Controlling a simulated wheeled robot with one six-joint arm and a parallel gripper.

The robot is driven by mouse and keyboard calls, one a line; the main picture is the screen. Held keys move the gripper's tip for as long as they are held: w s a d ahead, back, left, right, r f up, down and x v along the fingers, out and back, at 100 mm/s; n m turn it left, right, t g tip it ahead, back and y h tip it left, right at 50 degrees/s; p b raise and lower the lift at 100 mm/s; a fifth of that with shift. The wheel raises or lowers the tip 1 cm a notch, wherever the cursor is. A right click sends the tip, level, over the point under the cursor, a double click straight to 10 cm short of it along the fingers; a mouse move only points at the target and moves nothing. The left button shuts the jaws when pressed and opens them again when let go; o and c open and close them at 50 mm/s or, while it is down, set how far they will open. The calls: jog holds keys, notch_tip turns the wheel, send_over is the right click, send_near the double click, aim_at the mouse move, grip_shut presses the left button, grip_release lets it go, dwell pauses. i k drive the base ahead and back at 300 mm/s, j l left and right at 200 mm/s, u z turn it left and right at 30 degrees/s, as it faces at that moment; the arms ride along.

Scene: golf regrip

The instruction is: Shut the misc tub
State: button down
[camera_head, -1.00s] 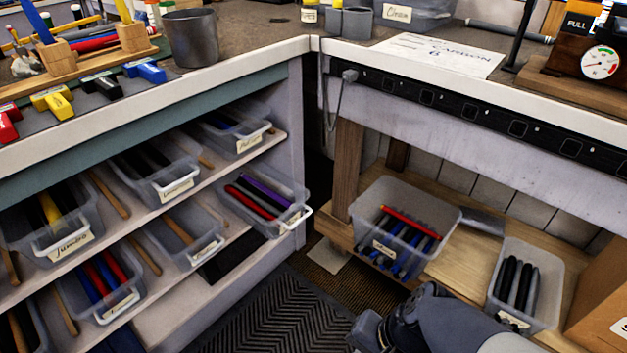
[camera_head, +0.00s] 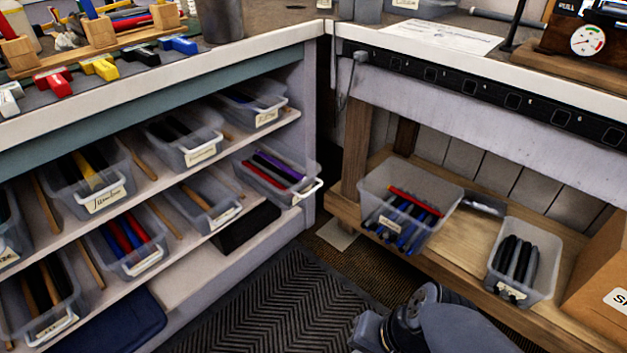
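One clear tub (camera_head: 272,187) with purple, red and dark grips inside sits at the right end of the middle shelf in the left bench. It juts out past the shelf edge further than its neighbours, with a white handle (camera_head: 308,191) at its front. I cannot read a label on it, so I cannot confirm it is the misc tub. My arm shows at the bottom, right of centre, over the floor. The dark end of my arm (camera_head: 372,331) is cut off by the lower frame edge; its fingers are not clear. It is apart from the tub.
Other labelled tubs, such as one with a yellow grip (camera_head: 90,187), fill the left shelves. Two tubs (camera_head: 405,218) (camera_head: 525,262) stand on the low wooden shelf at right, beside a cardboard box (camera_head: 600,285). A ridged black mat (camera_head: 265,310) covers open floor between the benches.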

aim_at(260, 170)
jog(key=k+z, duration=0.1)
jog(key=k, duration=0.2)
jog(key=k+j, duration=0.5)
jog(key=i+j+u, duration=0.35)
jog(key=i+j, duration=1)
jog(key=i, duration=0.05)
